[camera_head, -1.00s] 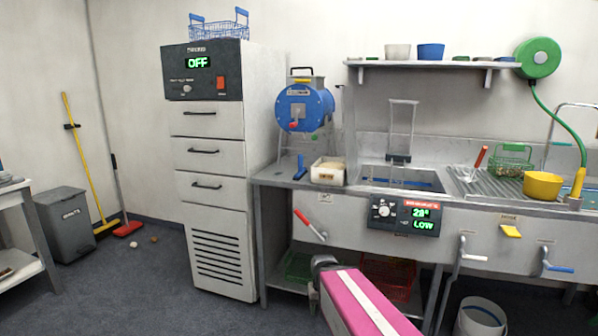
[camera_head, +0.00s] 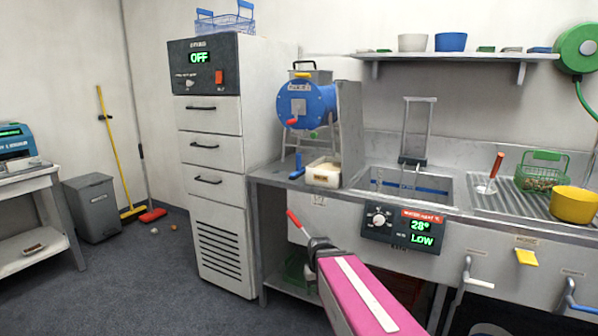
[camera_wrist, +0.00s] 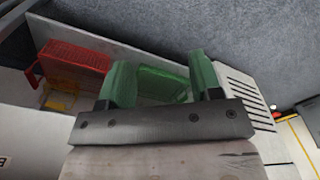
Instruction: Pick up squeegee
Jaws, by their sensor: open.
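Two long-handled floor tools lean in the left corner in the head view. One has a yellow handle and a yellow head (camera_head: 132,212); the other has a dark, thin handle and a red head (camera_head: 153,215). I cannot tell for sure which is the squeegee. My gripper (camera_head: 318,248) is in front of the sink counter, well to the right of both tools. In the wrist view its two green fingers (camera_wrist: 160,80) are apart with nothing between them. Small red and yellow parts show at that view's right edge, too small to identify surely.
A grey bin (camera_head: 92,208) stands left of the tools. A tall white cabinet (camera_head: 215,200) stands between the tools and my gripper. A red crate (camera_wrist: 75,60) and a green crate (camera_wrist: 162,84) are under the counter.

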